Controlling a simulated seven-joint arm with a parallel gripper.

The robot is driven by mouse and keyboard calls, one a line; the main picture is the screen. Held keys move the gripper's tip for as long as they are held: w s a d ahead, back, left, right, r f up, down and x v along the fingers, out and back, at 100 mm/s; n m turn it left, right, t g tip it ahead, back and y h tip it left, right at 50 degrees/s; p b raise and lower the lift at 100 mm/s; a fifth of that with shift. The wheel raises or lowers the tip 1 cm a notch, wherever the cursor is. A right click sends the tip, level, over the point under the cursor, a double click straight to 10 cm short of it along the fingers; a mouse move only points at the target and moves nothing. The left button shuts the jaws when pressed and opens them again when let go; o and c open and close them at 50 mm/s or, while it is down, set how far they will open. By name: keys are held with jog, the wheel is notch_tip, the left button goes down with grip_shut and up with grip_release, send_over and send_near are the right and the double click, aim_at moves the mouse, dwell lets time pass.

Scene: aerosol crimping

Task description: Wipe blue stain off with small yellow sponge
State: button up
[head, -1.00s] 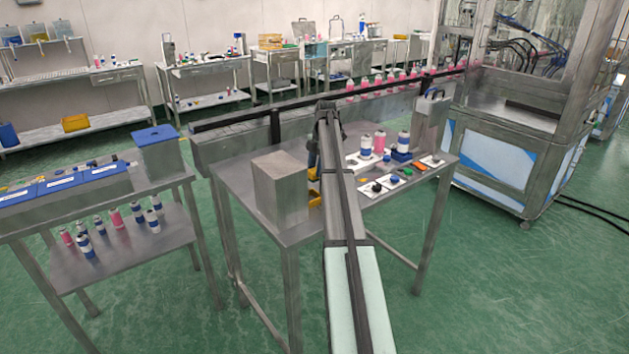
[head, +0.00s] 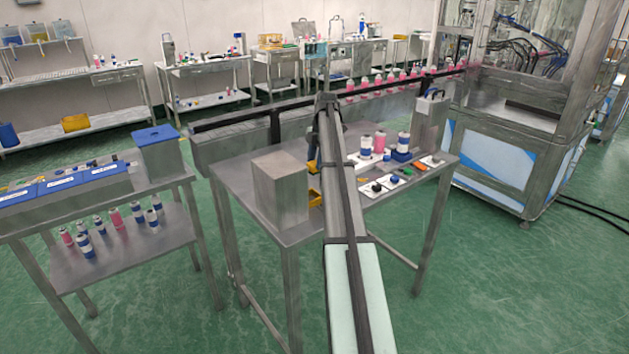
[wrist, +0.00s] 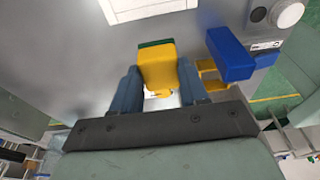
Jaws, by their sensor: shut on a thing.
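In the wrist view my gripper (wrist: 157,68) is shut on the small yellow sponge (wrist: 157,60), which has a green face at its far end. The two blue-grey fingers press on its sides. The sponge is over or near the grey metal table (wrist: 75,75); I cannot tell whether it touches. In the head view my arm hides most of the gripper, and a bit of yellow shows left of the arm. I cannot make out the blue stain in either view.
A blue block (wrist: 230,55) stands right of the sponge, with a yellow holder (wrist: 212,80) below it. In the head view a grey metal box (head: 280,192) stands left of my arm. Several bottles, including a pink one (head: 379,141), stand to the right. The front left tabletop (head: 238,190) is clear.

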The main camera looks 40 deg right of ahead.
jog(key=shift+c, duration=0.9)
jog(key=shift+s+d, duration=0.15)
jog(key=shift+d, duration=0.05)
jog(key=s+d+r+m+t, duration=0.1)
jog(key=s+d+r+m, duration=0.2)
jog(key=s+m, duration=0.5)
jog(key=shift+s+d+m+t+h, duration=0.3)
jog(key=shift+s+d+m, duration=0.15)
jog(key=shift+d, duration=0.25)
jog(key=shift+f, duration=0.15)
jog(key=shift+f, duration=2.9)
jog(key=shift+f, duration=0.95)
